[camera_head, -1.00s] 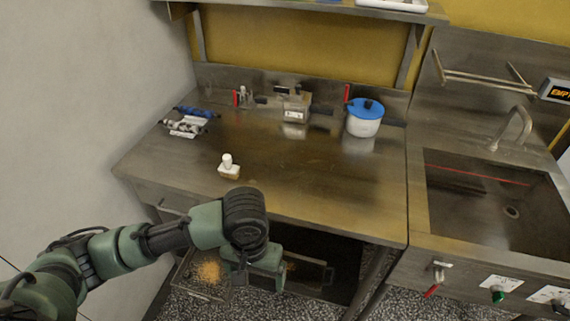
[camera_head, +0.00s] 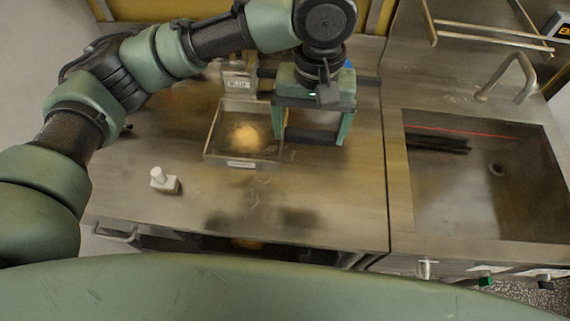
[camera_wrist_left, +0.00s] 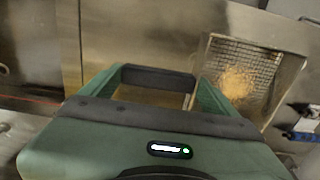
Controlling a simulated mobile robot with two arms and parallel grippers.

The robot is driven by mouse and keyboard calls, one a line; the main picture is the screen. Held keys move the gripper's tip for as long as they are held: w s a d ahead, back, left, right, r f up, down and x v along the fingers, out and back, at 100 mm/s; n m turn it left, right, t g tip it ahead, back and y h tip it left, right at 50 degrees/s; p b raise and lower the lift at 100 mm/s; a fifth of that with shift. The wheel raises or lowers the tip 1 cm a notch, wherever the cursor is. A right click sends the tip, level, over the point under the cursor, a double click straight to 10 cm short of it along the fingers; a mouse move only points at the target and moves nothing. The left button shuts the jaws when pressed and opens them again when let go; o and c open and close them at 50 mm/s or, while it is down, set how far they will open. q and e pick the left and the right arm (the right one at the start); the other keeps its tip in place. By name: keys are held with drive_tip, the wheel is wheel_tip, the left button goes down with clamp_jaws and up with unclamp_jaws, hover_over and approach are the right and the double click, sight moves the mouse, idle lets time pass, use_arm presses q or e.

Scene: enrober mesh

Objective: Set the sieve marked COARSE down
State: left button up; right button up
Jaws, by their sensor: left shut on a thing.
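My left gripper (camera_head: 311,136) is shut on the dark handle of a square metal sieve (camera_head: 212,153), to the right of its frame. The sieve holds a heap of orange-brown crumbs (camera_head: 247,137) and has a pale label (camera_head: 241,164) on its front wall, too small to read. A dark shadow on the worktop (camera_head: 330,215) in front of it suggests the sieve is above the surface; contact cannot be told. In the left wrist view, the mesh sieve (camera_wrist_left: 274,99) is right of the gripper (camera_wrist_left: 162,78). My right gripper is not in view.
A white-capped small container (camera_head: 164,181) stands on the left front of the worktop. A metal box with a label (camera_head: 239,80) stands behind the sieve. The sink (camera_head: 490,180) is to the right. The front middle of the worktop is bare.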

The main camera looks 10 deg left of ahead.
use_arm(q)
wheel_tip(320, 180, down, 13)
drive_tip(key=shift+s+r+p, duration=0.1)
drive_tip(key=shift+p, duration=0.65)
drive_tip(key=shift+f+p, duration=0.3)
drive_tip(key=shift+f, duration=2.05)
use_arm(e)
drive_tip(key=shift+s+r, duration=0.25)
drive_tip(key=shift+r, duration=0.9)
use_arm(q)
drive_tip(key=o, duration=1.2)
drive_tip(key=shift+o, duration=0.2)
wheel_tip(320, 180, up, 12)
drive_tip(key=shift+r+b, duration=0.1)
drive_tip(key=shift+b, duration=0.65)
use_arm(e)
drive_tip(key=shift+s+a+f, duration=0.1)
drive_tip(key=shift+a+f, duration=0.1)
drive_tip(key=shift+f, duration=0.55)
